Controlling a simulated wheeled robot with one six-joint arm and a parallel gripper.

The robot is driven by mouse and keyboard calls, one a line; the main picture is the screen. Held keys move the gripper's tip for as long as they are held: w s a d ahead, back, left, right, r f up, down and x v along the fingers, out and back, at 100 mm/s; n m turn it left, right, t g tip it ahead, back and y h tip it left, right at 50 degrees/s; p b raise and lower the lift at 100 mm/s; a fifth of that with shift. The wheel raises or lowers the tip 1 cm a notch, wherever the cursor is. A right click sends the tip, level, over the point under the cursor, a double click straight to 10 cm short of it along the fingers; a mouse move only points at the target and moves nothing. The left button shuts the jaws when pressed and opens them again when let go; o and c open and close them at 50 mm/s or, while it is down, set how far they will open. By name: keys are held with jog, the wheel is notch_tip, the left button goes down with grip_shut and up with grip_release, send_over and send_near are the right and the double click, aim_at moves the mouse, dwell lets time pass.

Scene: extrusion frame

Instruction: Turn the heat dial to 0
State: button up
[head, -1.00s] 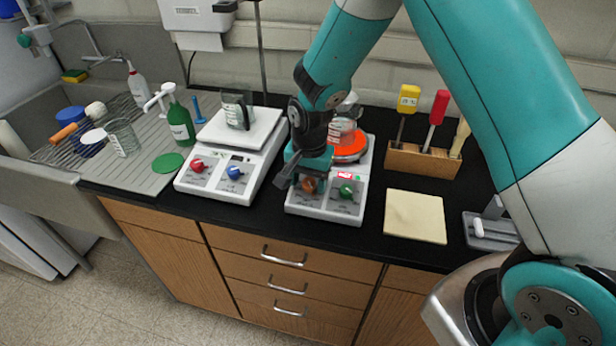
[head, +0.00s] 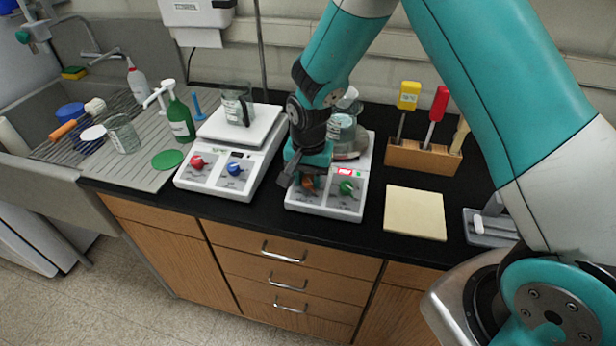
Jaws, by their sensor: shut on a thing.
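The right-hand hotplate (head: 328,204) is a white unit with an orange-brown dial (head: 308,183) on the left of its front panel and a green dial (head: 346,188) on the right. A small red lit display sits above the green dial. My gripper (head: 304,180) reaches down from above and is shut on the orange-brown dial, hiding much of it and its markings.
A second white unit (head: 215,183) with red and blue dials and a beaker (head: 237,104) stands close on the left. A pale square pad (head: 415,213) and a wooden tool block (head: 423,158) are to the right. Black counter shows between them.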

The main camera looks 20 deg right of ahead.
jog(key=n, duration=0.4)
jog(key=shift+h+b, duration=0.3)
jog(key=shift+h, duration=0.1)
jog(key=n, duration=0.3)
jog(key=shift+n+h, duration=0.3)
jog(key=shift+h, duration=0.1)
jog(key=n, duration=0.4)
jog(key=shift+h, duration=0.4)
jog(key=shift+n+h, duration=0.3)
jog(key=shift+n, duration=1.2)
jog(key=shift+w, duration=0.1)
jog(key=o, duration=0.9)
jog(key=shift+o, duration=0.2)
jog(key=shift+r, duration=0.1)
